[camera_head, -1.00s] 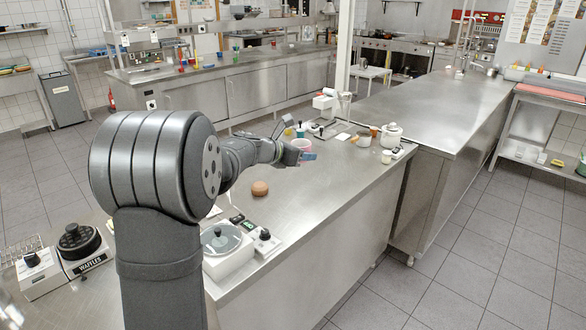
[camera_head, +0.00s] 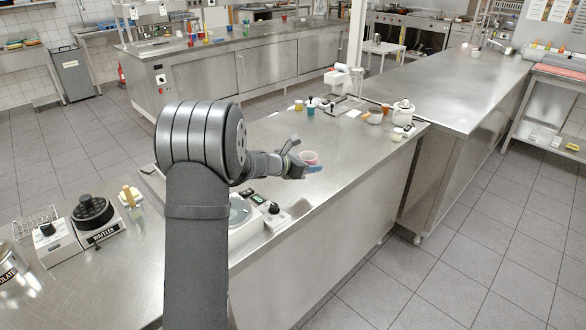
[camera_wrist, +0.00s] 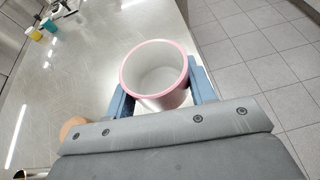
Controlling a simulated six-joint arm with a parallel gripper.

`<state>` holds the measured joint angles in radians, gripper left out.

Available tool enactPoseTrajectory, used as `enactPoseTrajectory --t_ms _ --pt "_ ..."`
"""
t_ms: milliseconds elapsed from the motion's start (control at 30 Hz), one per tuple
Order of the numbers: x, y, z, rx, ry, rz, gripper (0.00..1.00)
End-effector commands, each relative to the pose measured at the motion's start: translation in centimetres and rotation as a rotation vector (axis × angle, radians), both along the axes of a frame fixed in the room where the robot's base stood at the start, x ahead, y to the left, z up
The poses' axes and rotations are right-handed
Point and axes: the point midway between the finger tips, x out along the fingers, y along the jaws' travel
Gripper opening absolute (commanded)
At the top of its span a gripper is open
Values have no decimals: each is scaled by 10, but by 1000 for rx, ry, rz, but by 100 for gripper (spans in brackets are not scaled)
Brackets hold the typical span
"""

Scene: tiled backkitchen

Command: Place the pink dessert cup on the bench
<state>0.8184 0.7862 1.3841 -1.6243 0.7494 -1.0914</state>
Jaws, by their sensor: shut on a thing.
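My gripper (camera_head: 311,166) is shut on the pink dessert cup (camera_head: 309,157), just above or at the level of the steel bench (camera_head: 350,165). Whether the cup's base touches the bench cannot be told. In the wrist view the cup (camera_wrist: 157,75) has a pink rim and a pale, empty inside. It stands between the two blue fingers, its mouth facing the camera.
A round brown thing (camera_wrist: 73,127) lies left of my gripper in the wrist view. A white machine (camera_head: 340,82), small cups and a lidded white pot (camera_head: 403,112) stand farther along the bench. A waffle iron (camera_head: 93,215) is at left. The bench edge lies to the right.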

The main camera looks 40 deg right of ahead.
Motion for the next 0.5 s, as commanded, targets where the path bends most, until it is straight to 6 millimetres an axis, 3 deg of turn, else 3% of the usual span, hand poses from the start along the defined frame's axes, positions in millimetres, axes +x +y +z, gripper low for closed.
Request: enactPoseTrajectory --t_ms 100,233,500 --pt "30 4 -19 1 2 3 26" --pt "54 7 -33 1 0 1 26" --pt "72 9 -47 0 2 -1 26"
